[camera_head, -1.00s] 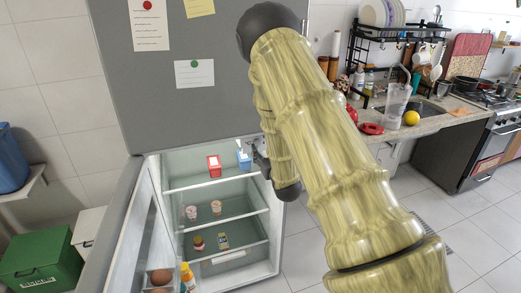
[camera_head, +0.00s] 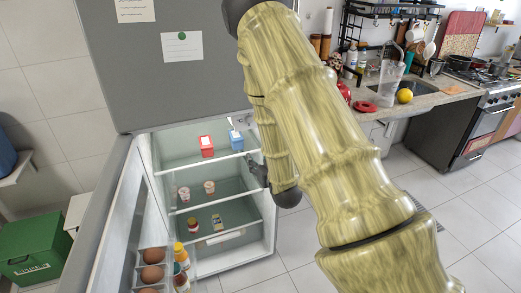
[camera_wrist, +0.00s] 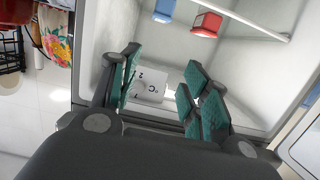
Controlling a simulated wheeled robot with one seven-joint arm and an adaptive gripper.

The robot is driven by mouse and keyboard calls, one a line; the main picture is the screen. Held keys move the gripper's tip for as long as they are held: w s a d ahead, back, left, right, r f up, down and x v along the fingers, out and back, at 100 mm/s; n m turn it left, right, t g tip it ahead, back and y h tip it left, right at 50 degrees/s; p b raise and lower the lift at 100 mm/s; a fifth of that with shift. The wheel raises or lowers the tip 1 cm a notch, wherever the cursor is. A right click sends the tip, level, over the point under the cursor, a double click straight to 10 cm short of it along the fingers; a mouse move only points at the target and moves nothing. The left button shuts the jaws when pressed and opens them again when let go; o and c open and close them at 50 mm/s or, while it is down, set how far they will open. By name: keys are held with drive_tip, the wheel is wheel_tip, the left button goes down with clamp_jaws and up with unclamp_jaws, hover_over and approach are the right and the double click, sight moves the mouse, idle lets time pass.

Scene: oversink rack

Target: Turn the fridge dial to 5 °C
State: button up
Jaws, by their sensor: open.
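The fridge (camera_head: 268,205) stands open. Its dial (camera_wrist: 152,88) is a small white knob on a pale panel with a °C mark, on the inner side wall. In the wrist view the dial appears between the green-padded fingers of my gripper (camera_wrist: 160,84). I cannot tell how far beyond the fingertips it lies or which number it points to. My gripper is open and holds nothing. In the head view my gripper (camera_head: 258,172) shows partly at the fridge's right opening edge, with much of it hidden behind my arm.
A red box (camera_head: 206,147) and a blue box (camera_head: 237,141) stand on the upper shelf. Cups and small items sit lower. The fridge door (camera_head: 105,215) is open at left, holding eggs (camera_head: 152,273) and bottles (camera_head: 181,258). A counter (camera_head: 420,102) is at right.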

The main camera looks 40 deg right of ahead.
drive_tip(key=s+a+f+g, duration=0.2)
drive_tip(key=s+a+f, duration=0.2)
drive_tip(key=f, duration=0.4)
drive_tip(key=s+a+f+g+y+b, duration=0.1)
drive_tip(key=s+a+f+g, duration=0.2)
drive_tip(key=f, duration=0.6)
drive_tip(key=shift+s+a, duration=0.55)
drive_tip(key=shift+s, duration=0.75)
drive_tip(key=s+a+f+g+y, duration=0.1)
drive_tip(key=s+a+f+g, duration=0.2)
drive_tip(key=s, duration=0.7)
drive_tip(key=s+a+f+n+g+y, duration=0.1)
drive_tip(key=s+a+f+g, duration=0.3)
drive_tip(key=s, duration=0.6)
drive_tip(key=s+a+f+n+g, duration=0.1)
drive_tip(key=s+a+f+g, duration=0.2)
drive_tip(key=s+a+f, duration=0.4)
drive_tip(key=s+a, duration=0.1)
drive_tip(key=s, duration=0.2)
drive_tip(key=shift+s+f+g+y, duration=0.25)
drive_tip(key=shift+s+g+y, duration=0.05)
drive_tip(key=shift+s+y, duration=0.1)
drive_tip(key=shift+c, duration=1.2)
drive_tip(key=shift+d, duration=0.1)
